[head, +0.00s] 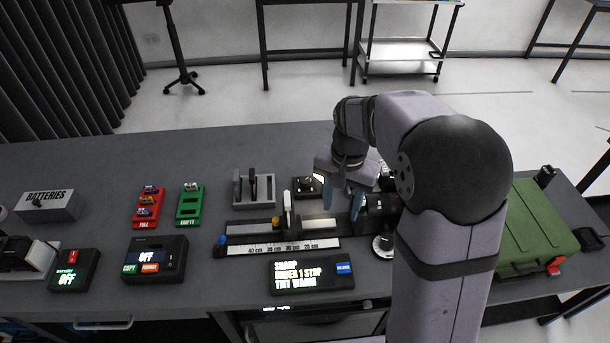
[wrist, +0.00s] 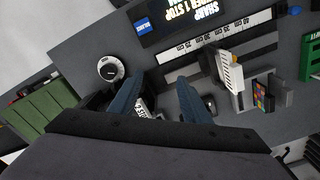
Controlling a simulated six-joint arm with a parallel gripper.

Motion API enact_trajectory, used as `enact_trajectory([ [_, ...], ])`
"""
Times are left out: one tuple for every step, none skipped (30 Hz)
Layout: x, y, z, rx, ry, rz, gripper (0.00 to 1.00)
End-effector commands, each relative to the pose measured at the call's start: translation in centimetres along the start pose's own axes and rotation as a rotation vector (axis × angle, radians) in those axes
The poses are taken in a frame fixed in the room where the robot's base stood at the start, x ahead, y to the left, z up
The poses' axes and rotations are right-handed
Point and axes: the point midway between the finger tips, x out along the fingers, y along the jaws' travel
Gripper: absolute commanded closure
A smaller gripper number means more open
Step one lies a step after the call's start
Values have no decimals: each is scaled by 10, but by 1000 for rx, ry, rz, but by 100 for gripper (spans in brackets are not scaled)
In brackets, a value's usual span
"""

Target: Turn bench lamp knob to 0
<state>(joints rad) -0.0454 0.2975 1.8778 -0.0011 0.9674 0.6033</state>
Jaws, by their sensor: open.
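A round dial knob with a dark centre and a pale ring stands on the bench, seen in the wrist view (wrist: 111,68) and partly beside my arm in the head view (head: 383,246). It looks like the bench lamp knob; its setting is too small to read. My gripper (head: 342,199) is open above the optical rail, with its blue fingers apart. In the wrist view my gripper (wrist: 158,98) has nothing held between its fingers, and the knob lies outside them, beyond the left finger.
The rail with its scale (head: 285,246) and a lit display (head: 312,273) are close to the knob. A green case (head: 535,228) stands at the right. Red (head: 149,207) and green (head: 190,205) battery holders are at the left. The back of the bench is clear.

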Motion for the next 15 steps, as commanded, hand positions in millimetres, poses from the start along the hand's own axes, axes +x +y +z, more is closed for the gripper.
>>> enact_trajectory([
  [-1, -14, -15, 60, -1, 1, 57],
  [-1, -20, -23, 99, -1, 1, 57],
  [-2, -29, -32, 150, -2, 1, 57],
  [-2, -36, -40, 190, -2, 1, 57],
  [-2, -43, -46, 229, -2, 1, 57],
  [-2, -52, -55, 280, -3, 2, 57],
  [-2, -58, -62, 318, -2, 2, 57],
  [-1, -65, -68, 357, -2, 2, 57],
  [0, -73, -75, 409, -3, 3, 57],
  [0, -79, -81, 448, -2, 2, 57],
  [2, -85, -86, 487, -3, 3, 57],
  [3, -92, -93, 539, -2, 2, 57],
  [4, -98, -98, 578, -2, 2, 57],
  [6, -103, -102, 615, -2, 3, 57],
  [8, -110, -107, 665, -2, 2, 57],
])
